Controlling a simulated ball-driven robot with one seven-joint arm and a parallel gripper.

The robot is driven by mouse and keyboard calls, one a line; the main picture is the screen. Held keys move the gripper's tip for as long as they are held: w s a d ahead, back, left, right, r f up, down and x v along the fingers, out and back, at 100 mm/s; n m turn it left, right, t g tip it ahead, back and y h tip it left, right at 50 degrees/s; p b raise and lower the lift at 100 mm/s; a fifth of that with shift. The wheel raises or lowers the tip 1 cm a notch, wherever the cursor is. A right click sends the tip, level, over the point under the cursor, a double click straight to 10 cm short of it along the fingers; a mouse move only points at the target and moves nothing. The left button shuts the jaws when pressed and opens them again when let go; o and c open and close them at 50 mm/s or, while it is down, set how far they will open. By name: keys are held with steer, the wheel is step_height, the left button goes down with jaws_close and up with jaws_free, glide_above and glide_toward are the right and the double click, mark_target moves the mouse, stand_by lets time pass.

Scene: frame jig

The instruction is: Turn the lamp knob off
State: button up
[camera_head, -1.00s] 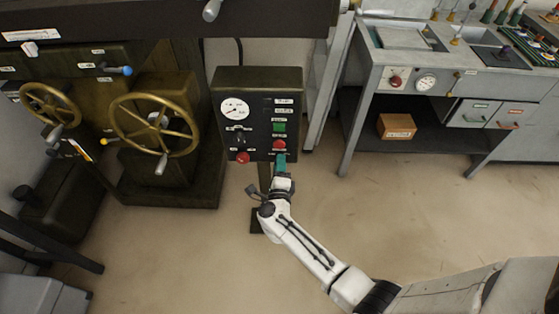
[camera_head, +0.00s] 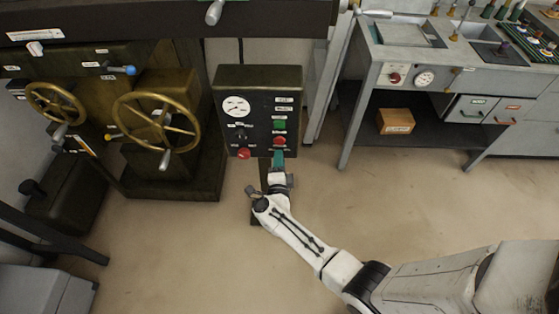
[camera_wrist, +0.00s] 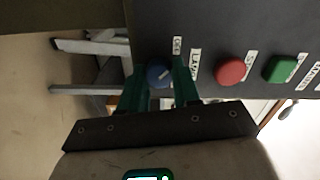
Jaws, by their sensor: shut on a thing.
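The lamp knob (camera_wrist: 157,74) is a round blue knob with a pale pointer line, on the dark control panel (camera_head: 229,110). In the wrist view, a label reading LAMP and a smaller one reading OFF are beside it. My gripper (camera_wrist: 159,84) has its two green fingers on either side of the knob and is shut on it. In the head view, my gripper (camera_head: 278,160) is at the panel's lower right, below a red button, and hides the knob.
A red button (camera_wrist: 231,73) and a green button (camera_wrist: 280,69) are close to the right finger in the wrist view. The panel also carries a dial gauge (camera_head: 236,106). Brass handwheels (camera_head: 157,131) stand left; a grey bench (camera_head: 470,75) stands right. The floor between is clear.

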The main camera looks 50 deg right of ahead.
steer(key=o, duration=1.1)
steer(key=shift+c, duration=0.2)
steer(key=shift+a, duration=0.1)
steer(key=p+v, duration=0.1)
steer(key=v, duration=0.9)
steer(key=shift+s+a, duration=0.2)
steer(key=shift+a, duration=0.05)
